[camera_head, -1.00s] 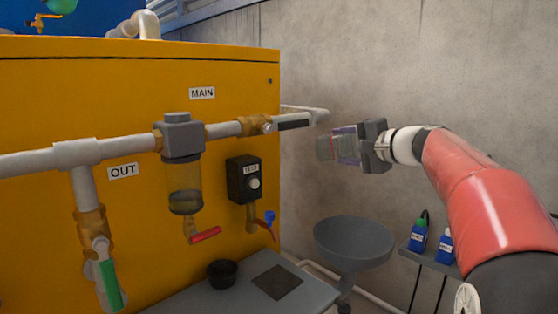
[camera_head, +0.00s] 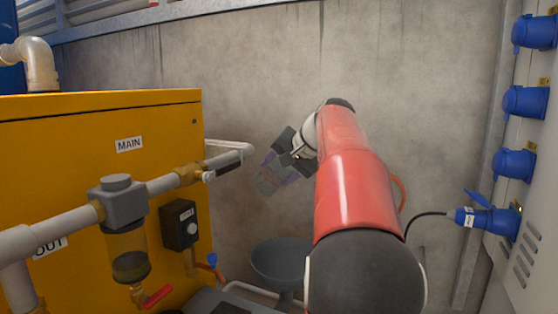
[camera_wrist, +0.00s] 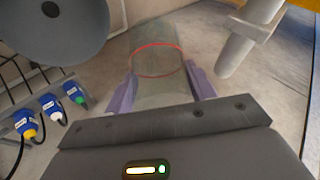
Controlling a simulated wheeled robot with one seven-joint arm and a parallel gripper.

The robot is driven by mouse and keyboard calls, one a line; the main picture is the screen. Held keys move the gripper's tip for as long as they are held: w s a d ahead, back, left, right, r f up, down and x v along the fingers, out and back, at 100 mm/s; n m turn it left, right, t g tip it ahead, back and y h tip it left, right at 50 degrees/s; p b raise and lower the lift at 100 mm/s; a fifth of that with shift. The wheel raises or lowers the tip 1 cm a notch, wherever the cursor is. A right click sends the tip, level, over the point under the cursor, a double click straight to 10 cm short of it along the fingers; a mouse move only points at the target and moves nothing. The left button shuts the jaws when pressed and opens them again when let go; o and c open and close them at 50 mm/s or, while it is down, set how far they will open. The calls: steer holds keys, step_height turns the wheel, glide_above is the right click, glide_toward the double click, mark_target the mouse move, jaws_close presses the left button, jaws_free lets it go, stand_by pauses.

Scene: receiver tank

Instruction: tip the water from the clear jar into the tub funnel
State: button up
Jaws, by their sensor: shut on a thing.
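My gripper (camera_head: 279,163) is shut on the clear jar (camera_head: 266,184), which hangs tilted down to the left, above the tub funnel and apart from it. In the wrist view the jar (camera_wrist: 158,60) sits between the two purple fingers of my gripper (camera_wrist: 163,88), with a red ring line around it. I cannot make out the water level in it. The tub funnel (camera_head: 282,264) is a wide grey bowl on the floor side below, by the wall. It also shows at the upper left of the wrist view (camera_wrist: 62,30).
The yellow tank cabinet (camera_head: 95,190) with its MAIN pipe (camera_head: 225,160) stands left of the jar. Blue sockets (camera_head: 525,102) line a panel at the right. Bare wall is behind.

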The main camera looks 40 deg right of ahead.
steer(key=r+p, duration=0.1)
steer(key=r+g+h+p, duration=0.1)
steer(key=p, duration=0.1)
steer(key=a+r+n+g+h+p, duration=0.1)
steer(key=shift+w+r+p, duration=0.1)
steer(key=shift+w+p, duration=0.3)
steer(key=g+h+p, duration=0.1)
steer(key=p, duration=0.1)
steer(key=w+a+r+n+g+h+p, duration=0.1)
steer(key=p, duration=0.2)
steer(key=shift+g, duration=0.3)
steer(key=shift+f+g+h+p, duration=0.1)
steer(key=shift+g+h+p, duration=0.2)
steer(key=shift+h, duration=0.3)
